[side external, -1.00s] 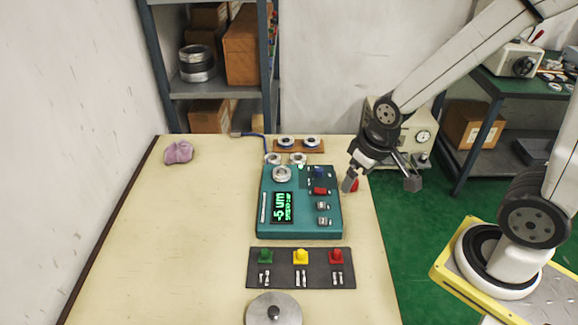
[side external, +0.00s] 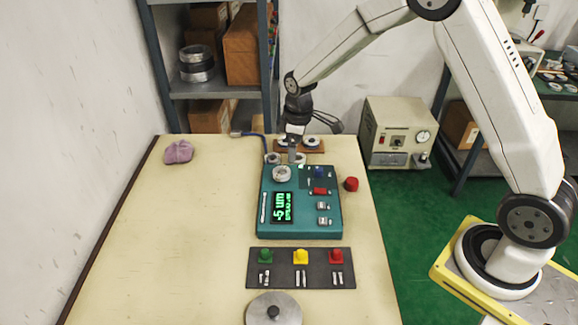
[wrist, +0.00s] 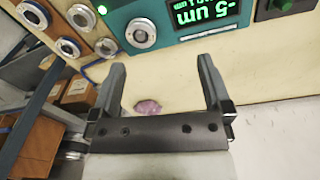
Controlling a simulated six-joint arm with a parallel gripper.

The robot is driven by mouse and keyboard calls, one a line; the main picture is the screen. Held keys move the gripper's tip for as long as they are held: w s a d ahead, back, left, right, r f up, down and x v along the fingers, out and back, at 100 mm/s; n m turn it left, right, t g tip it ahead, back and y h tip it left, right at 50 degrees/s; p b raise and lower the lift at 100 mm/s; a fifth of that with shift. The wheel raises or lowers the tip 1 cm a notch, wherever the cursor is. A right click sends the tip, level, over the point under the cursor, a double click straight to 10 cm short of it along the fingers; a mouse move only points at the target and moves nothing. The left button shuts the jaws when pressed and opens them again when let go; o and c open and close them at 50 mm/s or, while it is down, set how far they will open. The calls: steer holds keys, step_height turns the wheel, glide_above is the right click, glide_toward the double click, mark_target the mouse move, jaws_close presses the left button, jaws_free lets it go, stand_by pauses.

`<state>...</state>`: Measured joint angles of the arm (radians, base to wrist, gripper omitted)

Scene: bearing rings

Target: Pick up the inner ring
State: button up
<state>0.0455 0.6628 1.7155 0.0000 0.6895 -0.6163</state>
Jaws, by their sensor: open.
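Several metal rings are in view, and I cannot tell which is the inner ring. One ring (side external: 282,174) sits on top of the teal gauge (side external: 330,229); it also shows in the wrist view (wrist: 141,33). Two smaller rings (side external: 272,158) lie at the gauge's back edge. Two rings with blue centres (side external: 311,141) sit on a brown wooden board behind. My gripper (side external: 308,142) is above the board and the gauge's back edge, partly hiding the rings there. In the wrist view my gripper (wrist: 162,65) is open, with only tabletop between its fingers.
The gauge display reads -5 um. A dark mat (side external: 318,282) with green, yellow and red blocks is in front. A steel disc (side external: 273,312) is nearer still. A pink cloth (side external: 179,152) lies back left. A red knob (side external: 351,184) is right of the gauge.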

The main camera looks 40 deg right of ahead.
mark_target(281, 170)
steer(key=w+f+n, duration=0.1)
steer(key=w+f, duration=0.1)
steer(key=w+d+f+n, duration=0.1)
steer(key=w, duration=0.1)
steer(key=w+f+n, duration=0.1)
steer(key=w+f, duration=0.1)
steer(key=shift+w+d+f+g, duration=0.3)
steer(key=shift+g, duration=0.1)
steer(key=shift+a+f, duration=0.15)
steer(key=shift+f, duration=3.7)
steer(key=shift+w, duration=0.1)
jaws_close()
steer(key=shift+r, duration=0.2)
